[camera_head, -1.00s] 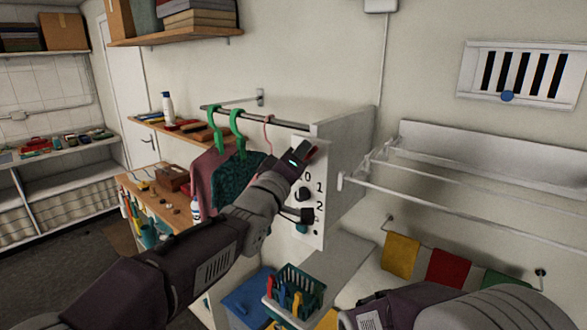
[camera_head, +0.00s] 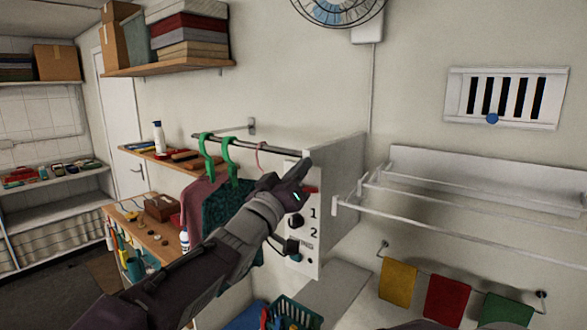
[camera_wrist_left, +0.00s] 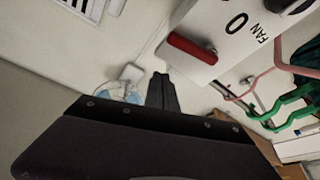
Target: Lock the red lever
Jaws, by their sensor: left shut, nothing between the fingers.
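The red lever (camera_head: 311,190) sits near the top of a white control panel (camera_head: 309,258), partly hidden by my left gripper (camera_head: 304,168) in the head view. In the left wrist view the red lever (camera_wrist_left: 192,48) lies beside the marks "0" and "FAN" on the panel (camera_wrist_left: 215,22). My left gripper is shut and empty, its fingertips up at the panel's top edge. In the wrist view its closed fingers (camera_wrist_left: 162,92) are just below and left of the lever, with a visible gap in the picture. My right gripper is out of view.
A rail with green hangers (camera_head: 207,158) and clothes hangs left of the panel. A white drying rack (camera_head: 450,218) is on the wall at right. A wall fan (camera_head: 338,10) is at the top. A teal basket (camera_head: 292,312) stands below.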

